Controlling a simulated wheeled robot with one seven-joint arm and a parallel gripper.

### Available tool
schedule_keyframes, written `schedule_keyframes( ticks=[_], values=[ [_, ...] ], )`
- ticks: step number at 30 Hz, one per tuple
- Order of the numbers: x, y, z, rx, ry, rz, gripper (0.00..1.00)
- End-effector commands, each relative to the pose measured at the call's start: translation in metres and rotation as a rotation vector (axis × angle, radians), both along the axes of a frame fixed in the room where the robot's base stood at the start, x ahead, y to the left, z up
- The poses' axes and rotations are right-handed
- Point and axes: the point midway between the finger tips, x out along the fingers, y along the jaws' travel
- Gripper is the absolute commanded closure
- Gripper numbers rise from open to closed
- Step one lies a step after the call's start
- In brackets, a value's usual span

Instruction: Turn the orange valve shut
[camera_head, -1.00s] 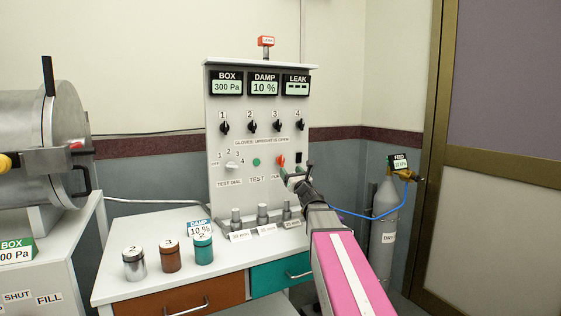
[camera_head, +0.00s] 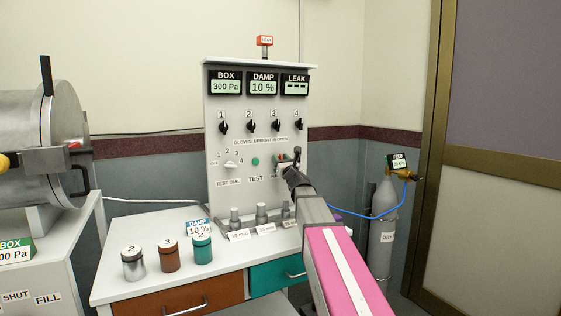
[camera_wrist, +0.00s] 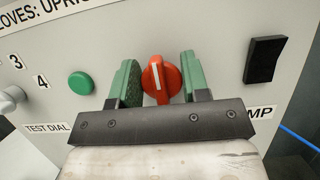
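The orange valve (camera_wrist: 168,78) is a round knob with a white pointer line on the test panel (camera_head: 222,185). In the wrist view its line stands close to upright, tilted slightly left at the top. My gripper (camera_wrist: 160,76) has its green fingers open, one on each side of the knob. In the head view my gripper (camera_head: 288,163) is at the panel's lower right and largely hides the valve.
A green button (camera_wrist: 81,84) is left of the fingers and a black rocker switch (camera_wrist: 265,60) is right. Below the panel are weights (camera_head: 262,212) on the bench. Jars (camera_head: 169,256) stand front left. A gas cylinder (camera_head: 382,235) with a blue hose is at right.

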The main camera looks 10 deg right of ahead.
Motion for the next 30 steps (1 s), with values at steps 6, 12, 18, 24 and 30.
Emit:
schedule_keyframes(
  ticks=[6, 12, 18, 24, 30],
  values=[
    [-0.0001, 0.0000, 0.0000, -0.001, 0.000, 0.001, 0.81],
    [-0.0001, 0.0001, 0.0001, -0.034, -0.012, 0.001, 0.81],
    [0.0000, 0.0005, -0.0001, -0.133, -0.044, 0.001, 0.81],
    [-0.0001, 0.0015, -0.0002, -0.293, -0.096, 0.001, 0.81],
    [-0.0004, 0.0019, -0.0005, -0.476, -0.155, 0.001, 0.81]
  ],
)
